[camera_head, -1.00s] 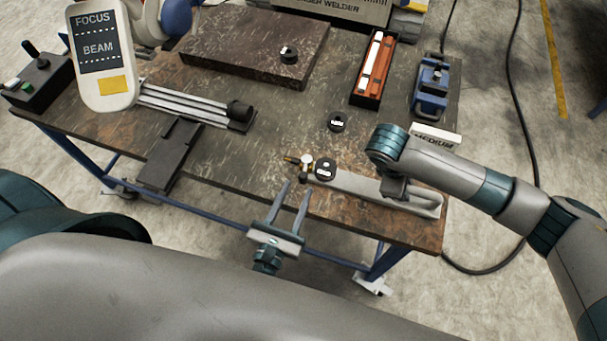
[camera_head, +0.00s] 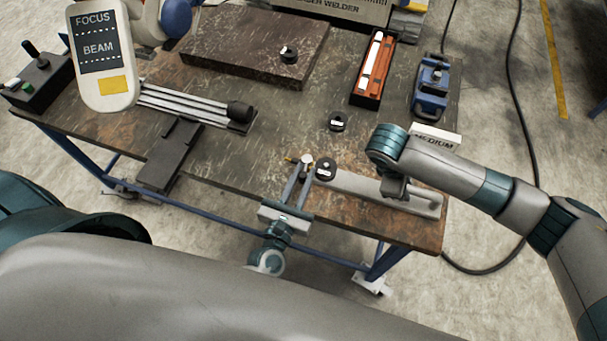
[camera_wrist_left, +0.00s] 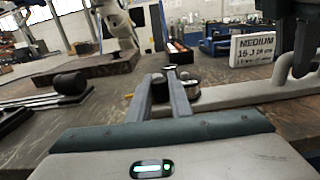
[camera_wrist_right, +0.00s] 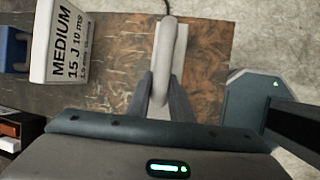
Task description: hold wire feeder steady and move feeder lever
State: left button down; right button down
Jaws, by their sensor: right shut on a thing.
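The wire feeder (camera_head: 352,186) is a long grey unit along the table's front right edge, with a raised handle bar (camera_wrist_right: 172,50), a black round knob (camera_head: 325,169) and a small brass fitting. The feeder lever (camera_head: 306,161) seems to be the small pale-topped post at its left end. My right gripper (camera_wrist_right: 163,92) is shut on the handle bar; the arm partly hides it in the head view. My left gripper (camera_head: 298,168) has its fingers apart at the feeder's left end, around or just beside the post; contact cannot be told. It also shows in the left wrist view (camera_wrist_left: 162,82).
A white MEDIUM block (camera_head: 435,137) stands behind the feeder near my right arm.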

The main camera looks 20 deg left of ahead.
pick_arm(q)
jog(key=shift+d, duration=0.2)
jog(key=shift+w+d+n+g+y, duration=0.1)
jog(key=shift+d+n+y, duration=0.15)
jog(key=shift+n+y, duration=0.45)
jog(key=shift+w+d+n+g+y, duration=0.1)
jog(key=shift+d+n+y, duration=0.25)
jog(key=shift+y, duration=0.6)
jog(key=shift+w+d+n+g+y, duration=0.1)
jog(key=shift+d+n+y, duration=0.1)
jog(key=shift+n+y, duration=0.5)
pick_arm(e)
jog(key=shift+a, duration=0.1)
pick_arm(q)
jog(key=c, duration=1.6)
grip_release()
jog(key=shift+a, duration=0.1)
jog(key=shift+s, duration=0.1)
